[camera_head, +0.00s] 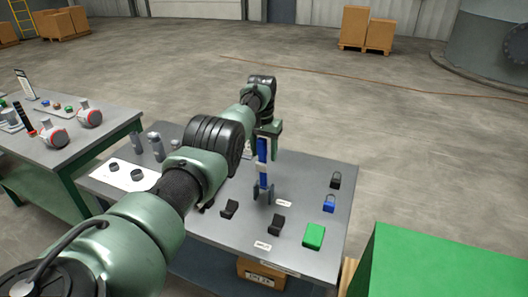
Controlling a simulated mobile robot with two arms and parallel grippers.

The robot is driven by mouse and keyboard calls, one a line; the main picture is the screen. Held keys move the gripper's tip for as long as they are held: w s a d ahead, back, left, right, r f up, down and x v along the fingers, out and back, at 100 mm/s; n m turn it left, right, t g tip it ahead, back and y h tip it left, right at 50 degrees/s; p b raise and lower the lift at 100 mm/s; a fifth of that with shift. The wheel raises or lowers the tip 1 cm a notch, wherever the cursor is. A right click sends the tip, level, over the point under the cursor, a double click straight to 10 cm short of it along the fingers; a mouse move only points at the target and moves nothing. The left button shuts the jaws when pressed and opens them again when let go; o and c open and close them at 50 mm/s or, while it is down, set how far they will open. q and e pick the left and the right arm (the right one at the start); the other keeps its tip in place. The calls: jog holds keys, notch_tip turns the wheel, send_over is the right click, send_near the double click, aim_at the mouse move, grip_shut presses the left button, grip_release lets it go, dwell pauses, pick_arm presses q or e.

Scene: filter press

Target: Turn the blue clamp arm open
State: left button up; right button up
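The blue clamp arm (262,172) stands about upright, its lower end in a grey forked bracket (263,195) on the middle of the grey table. My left arm reaches in from the lower left. Its green and black gripper (269,137) is at the upper end of the blue arm, touching or very close to it. The fingers overlap the blue part from this angle, and I cannot tell whether they are closed on it. My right gripper is not in view.
The table (322,262) also bears black blocks (277,224), a green block (314,236), a blue padlock (329,203) and a black padlock (336,180). Grey cylinders (156,146) stand behind my arm. Another table (100,137) is at left. A green surface (430,265) is at lower right.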

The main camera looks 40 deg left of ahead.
pick_arm(q)
jog(key=shift+s+r, duration=0.1)
jog(key=shift+r, duration=0.25)
notch_tip(320, 180, up, 3)
jog(key=shift+f+p, duration=0.2)
jog(key=shift+p, duration=0.85)
notch_tip(320, 180, up, 3)
jog(key=shift+s+r+b, duration=0.15)
jog(key=shift+b, duration=0.75)
jog(key=shift+d+r, duration=0.1)
jog(key=shift+r, duration=0.45)
